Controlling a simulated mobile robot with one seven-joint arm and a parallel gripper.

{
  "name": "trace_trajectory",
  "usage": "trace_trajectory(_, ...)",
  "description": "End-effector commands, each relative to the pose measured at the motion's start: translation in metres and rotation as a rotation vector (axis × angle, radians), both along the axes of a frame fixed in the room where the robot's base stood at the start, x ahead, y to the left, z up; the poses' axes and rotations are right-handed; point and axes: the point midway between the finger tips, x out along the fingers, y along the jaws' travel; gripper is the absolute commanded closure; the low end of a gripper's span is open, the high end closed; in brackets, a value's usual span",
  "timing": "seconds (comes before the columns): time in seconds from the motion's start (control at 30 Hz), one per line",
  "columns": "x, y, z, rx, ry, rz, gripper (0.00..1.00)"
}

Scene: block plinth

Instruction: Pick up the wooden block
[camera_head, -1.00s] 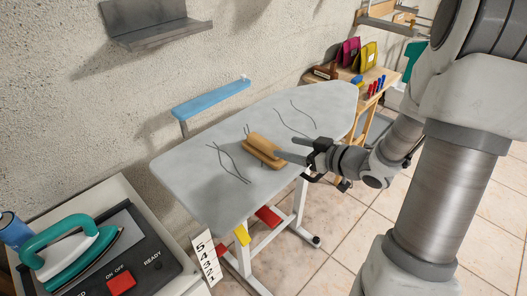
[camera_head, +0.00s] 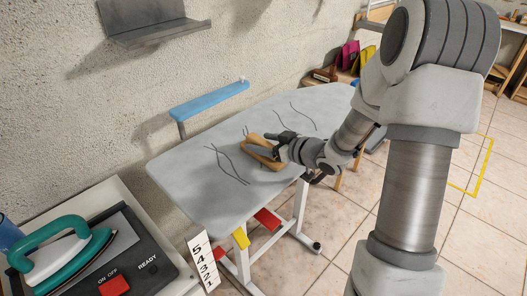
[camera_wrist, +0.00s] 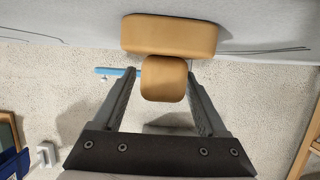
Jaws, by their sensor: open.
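The wooden block (camera_head: 263,161) lies on the grey ironing board (camera_head: 205,180), near its middle. In the wrist view the block (camera_wrist: 170,35) shows a long broad part against the board and a smaller rounded part nearer to me. My gripper (camera_head: 266,146) is at the block in the head view and hides some of it. In the wrist view my open gripper (camera_wrist: 164,80) has one finger on each side of the smaller part. Whether either finger touches it, I cannot tell.
Dark wavy lines mark the board. A teal iron (camera_head: 60,252) stands at lower left on a control panel.

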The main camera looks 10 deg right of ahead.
Motion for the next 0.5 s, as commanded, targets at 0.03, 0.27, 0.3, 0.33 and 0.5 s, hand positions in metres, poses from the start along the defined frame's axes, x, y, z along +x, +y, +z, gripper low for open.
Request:
trace_trajectory(0.03,-0.0002,-0.0004,0.0004,0.0,0.0,0.0,0.25)
trace_trajectory(0.27,-0.0004,-0.0006,0.0004,0.0,0.0,-0.001,0.61)
trace_trajectory(0.3,-0.0005,-0.0007,0.0003,0.0,0.0,-0.001,0.68)
trace_trajectory(0.33,-0.0005,-0.0007,0.0003,0.0,0.0,-0.001,0.74)
trace_trajectory(0.5,-0.0005,-0.0007,0.0003,0.0,0.0,-0.001,1.0)
